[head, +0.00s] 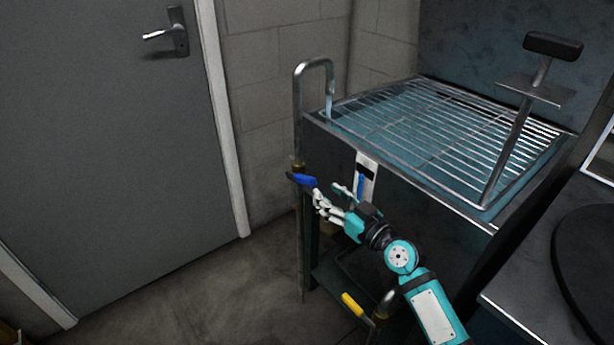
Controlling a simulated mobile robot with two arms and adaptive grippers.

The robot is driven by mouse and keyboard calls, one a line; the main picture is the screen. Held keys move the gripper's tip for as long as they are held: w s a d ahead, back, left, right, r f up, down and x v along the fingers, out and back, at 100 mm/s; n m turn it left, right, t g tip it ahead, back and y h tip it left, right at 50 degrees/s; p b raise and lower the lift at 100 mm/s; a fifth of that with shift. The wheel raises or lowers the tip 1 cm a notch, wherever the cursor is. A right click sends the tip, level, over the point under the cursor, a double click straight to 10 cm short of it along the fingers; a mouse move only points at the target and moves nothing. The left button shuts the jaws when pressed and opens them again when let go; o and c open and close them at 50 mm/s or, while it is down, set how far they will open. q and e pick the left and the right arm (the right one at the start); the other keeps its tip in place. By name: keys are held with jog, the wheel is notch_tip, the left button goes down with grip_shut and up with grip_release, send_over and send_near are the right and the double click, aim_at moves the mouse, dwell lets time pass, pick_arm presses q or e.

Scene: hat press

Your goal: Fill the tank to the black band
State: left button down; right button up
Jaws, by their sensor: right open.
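The tank (408,192) is a dark metal box with a wire rack on top and bluish water under the rack. A bent tap pipe (297,88) stands at its left corner, with a stream of water (329,106) falling from its spout. A blue valve handle (303,181) sits on the pipe. A white level gauge (367,192) on the tank front has a black band (367,169). Its blue column (361,186) reaches close under the band; any gap is too small to tell. My right gripper (328,194) is open, its fingers beside the blue handle; contact is unclear.
A yellow handle (352,304) on a lower pipe is below my right gripper. A press lever with a black grip (553,46) rises over the tank's right side. A dark round plate (590,262) lies at right. A closed grey door (95,150) and open floor are at left.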

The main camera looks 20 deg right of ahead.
aim_at(305, 176)
jog(key=x, duration=0.9)
jog(key=shift+s+f, duration=0.1)
grip_shut()
